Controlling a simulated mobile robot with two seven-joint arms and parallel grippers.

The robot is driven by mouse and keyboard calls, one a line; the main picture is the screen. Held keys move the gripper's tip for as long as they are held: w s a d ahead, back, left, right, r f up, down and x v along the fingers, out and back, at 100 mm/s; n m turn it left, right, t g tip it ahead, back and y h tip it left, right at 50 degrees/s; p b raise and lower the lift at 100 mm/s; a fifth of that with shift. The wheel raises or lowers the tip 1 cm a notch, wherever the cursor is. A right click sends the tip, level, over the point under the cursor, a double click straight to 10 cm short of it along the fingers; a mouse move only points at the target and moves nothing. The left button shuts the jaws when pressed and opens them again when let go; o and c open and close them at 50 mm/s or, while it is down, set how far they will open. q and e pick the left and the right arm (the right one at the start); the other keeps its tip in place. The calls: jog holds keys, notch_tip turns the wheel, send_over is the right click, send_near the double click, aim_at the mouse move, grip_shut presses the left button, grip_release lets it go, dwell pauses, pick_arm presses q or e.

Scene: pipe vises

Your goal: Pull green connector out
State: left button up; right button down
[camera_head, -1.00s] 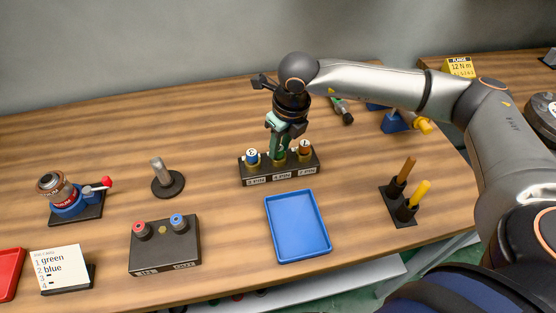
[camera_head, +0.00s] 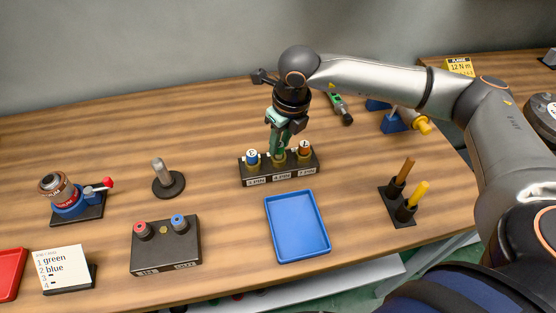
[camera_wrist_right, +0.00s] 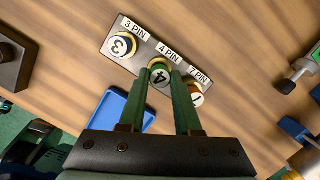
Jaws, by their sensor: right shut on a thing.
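The green connector, marked 4, sits at the middle socket of the black connector block (camera_head: 262,177), above the 4 PIN label. Its numbered top (camera_wrist_right: 160,76) shows between the fingers in the right wrist view. My right gripper (camera_head: 279,150) is shut on it from above. A blue connector (camera_head: 252,156) marked 3 stands to its left over the 3 PIN label, and an orange-brown connector (camera_head: 305,148) stands to its right over the 7 PIN label. I cannot tell whether the green connector is fully seated. My left gripper is not in view.
An empty blue tray (camera_head: 297,226) lies just in front of the block. A card (camera_head: 62,263) reads green, then blue. A box with red and blue buttons (camera_head: 165,248), a metal post (camera_head: 161,174) and a two-peg stand (camera_head: 405,205) stand around. The wood between them is clear.

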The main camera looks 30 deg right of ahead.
aim_at(280, 145)
jog(key=shift+r+p, duration=0.8)
jog(key=shift+r, duration=0.95)
